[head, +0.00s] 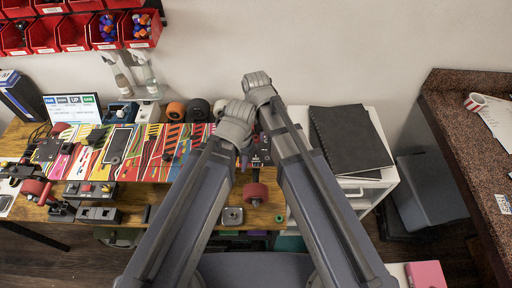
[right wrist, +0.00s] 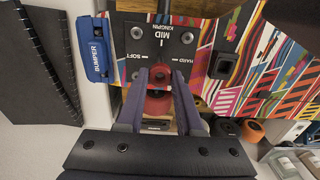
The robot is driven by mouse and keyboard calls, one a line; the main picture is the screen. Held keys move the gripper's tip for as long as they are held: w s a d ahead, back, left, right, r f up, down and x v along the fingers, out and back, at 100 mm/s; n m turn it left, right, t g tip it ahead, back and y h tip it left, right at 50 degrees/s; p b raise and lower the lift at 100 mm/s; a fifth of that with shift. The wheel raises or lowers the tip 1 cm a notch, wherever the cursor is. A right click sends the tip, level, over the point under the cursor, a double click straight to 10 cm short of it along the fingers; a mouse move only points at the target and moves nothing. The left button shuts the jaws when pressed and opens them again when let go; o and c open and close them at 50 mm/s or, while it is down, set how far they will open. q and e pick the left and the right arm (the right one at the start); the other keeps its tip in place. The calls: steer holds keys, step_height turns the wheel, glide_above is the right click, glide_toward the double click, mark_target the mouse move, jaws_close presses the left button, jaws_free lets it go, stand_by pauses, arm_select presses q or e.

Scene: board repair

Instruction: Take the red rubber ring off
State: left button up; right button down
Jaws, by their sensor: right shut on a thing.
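The red rubber ring (right wrist: 158,104) is between my right gripper's fingers in the right wrist view. My right gripper (right wrist: 159,84) is shut on it, close to the kingpin plate (right wrist: 139,48) marked SOFT, MID and HARD. Another dark red round part (right wrist: 160,76) shows just beyond the ring, partly hidden by the fingers. In the head view my two arms cover most of this spot, so the ring cannot be made out there. The patterned skateboard deck (head: 133,144) lies along the workbench. My left gripper cannot be made out.
A red wheel (head: 256,192) sits near the bench's front edge. A blue BUMPER part (right wrist: 95,50) is left of the plate. A black folder (head: 350,139) lies on the white cabinet at right. Orange and black wheels (head: 176,111) stand behind the deck.

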step_height(320, 180, up, 7)
steer(key=p, duration=0.7)
stand_by(0.3)
